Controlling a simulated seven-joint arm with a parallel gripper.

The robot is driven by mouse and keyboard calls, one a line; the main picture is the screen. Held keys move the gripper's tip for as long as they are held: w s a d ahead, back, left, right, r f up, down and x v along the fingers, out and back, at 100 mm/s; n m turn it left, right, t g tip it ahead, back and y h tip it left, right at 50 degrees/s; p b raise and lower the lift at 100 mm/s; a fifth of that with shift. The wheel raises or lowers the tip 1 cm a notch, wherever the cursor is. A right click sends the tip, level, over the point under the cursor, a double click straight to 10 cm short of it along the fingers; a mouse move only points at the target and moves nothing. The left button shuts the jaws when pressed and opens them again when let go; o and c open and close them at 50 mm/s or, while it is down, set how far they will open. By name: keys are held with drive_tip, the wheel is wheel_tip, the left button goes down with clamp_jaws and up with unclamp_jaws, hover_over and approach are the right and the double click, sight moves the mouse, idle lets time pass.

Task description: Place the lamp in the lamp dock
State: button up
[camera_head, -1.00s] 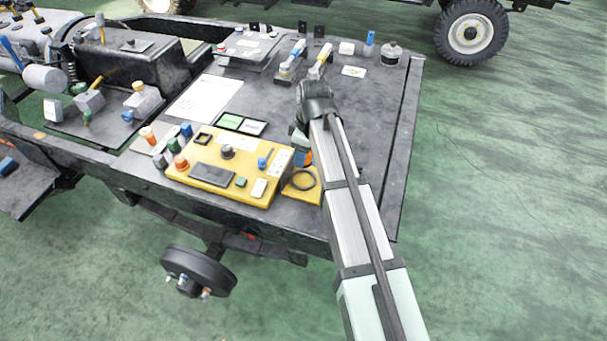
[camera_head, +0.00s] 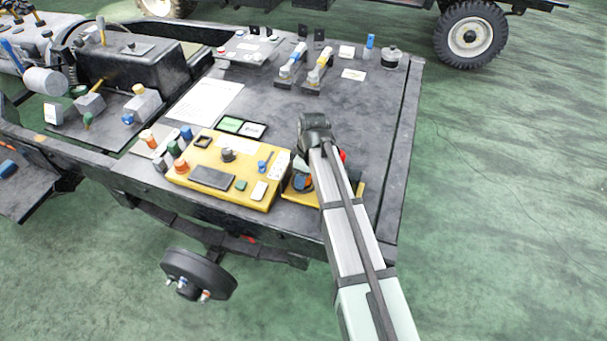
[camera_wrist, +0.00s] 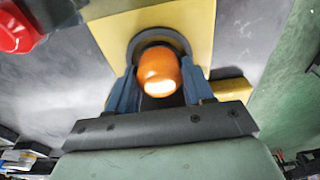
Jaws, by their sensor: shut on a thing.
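The orange lamp (camera_wrist: 158,70) with a bright pale end shows in the wrist view between the blue fingers of my gripper (camera_wrist: 160,88), which is shut on it. Just beyond the lamp is a dark ring (camera_wrist: 160,34) on a yellow plate (camera_wrist: 108,32), seemingly the lamp dock. The lamp lines up with the ring; I cannot tell whether it is inside or just above it. In the head view my gripper (camera_head: 303,181) is over the yellow dock plate (camera_head: 296,194), and my arm hides much of both.
A yellow control box (camera_head: 225,172) with knobs and buttons stands just left of the dock. A red object (camera_wrist: 15,28) lies close by at the wrist view's upper left. Two levers (camera_head: 315,75) stand at the back. The dark tabletop (camera_head: 370,125) right of my arm is clear.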

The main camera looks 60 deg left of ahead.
drive_tip(key=shift+f, duration=0.1)
drive_tip(key=o, duration=1.1)
drive_tip(key=shift+c, duration=0.2)
wheel_tip(320, 180, up, 12)
drive_tip(key=w+d, duration=0.1)
